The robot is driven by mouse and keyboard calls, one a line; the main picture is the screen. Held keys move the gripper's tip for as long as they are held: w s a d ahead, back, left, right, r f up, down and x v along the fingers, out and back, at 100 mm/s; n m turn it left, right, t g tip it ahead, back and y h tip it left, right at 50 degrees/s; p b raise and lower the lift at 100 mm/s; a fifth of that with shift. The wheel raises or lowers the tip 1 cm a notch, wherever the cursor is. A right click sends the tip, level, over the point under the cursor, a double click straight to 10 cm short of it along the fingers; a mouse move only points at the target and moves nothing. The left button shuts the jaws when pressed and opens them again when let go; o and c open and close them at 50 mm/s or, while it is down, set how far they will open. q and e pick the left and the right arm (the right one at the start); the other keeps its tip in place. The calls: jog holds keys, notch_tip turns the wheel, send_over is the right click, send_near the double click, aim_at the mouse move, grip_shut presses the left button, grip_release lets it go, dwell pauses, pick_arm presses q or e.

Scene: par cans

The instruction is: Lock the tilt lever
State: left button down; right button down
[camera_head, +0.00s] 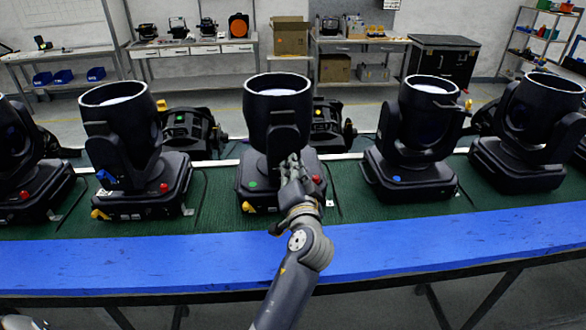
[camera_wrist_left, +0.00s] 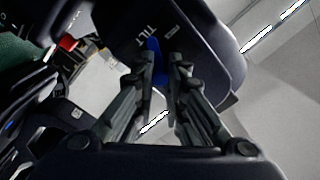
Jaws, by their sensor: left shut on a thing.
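The middle par can (camera_head: 277,105) is a black moving head with an upturned round rim, standing on its base on the green bench mat. My left gripper (camera_head: 292,162) is in front of its yoke arm. The left wrist view shows the dark yoke arm (camera_wrist_left: 205,35) with a white "TILT" label. The blue tilt lever (camera_wrist_left: 158,62) sits beside the label, between the fingertips of my left gripper (camera_wrist_left: 164,66), which is shut on it. The fingers hide part of the lever. In the head view, the gripper hides the lever.
Similar par cans stand on both sides, one at left (camera_head: 118,150) with a blue lever and one at right (camera_head: 415,140). A blue strip (camera_head: 420,245) runs along the bench front. A red knob (camera_head: 317,180) and yellow part (camera_head: 248,207) are on the middle base.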

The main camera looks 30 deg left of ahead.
pick_arm(q)
jog(key=shift+a+f, duration=0.1)
jog(key=shift+f, duration=0.2)
jog(key=c, duration=1.6)
grip_release()
jog(key=shift+c, duration=0.2)
jog(key=shift+o, duration=0.3)
jog(key=shift+a, duration=0.15)
jog(key=shift+r, duration=0.2)
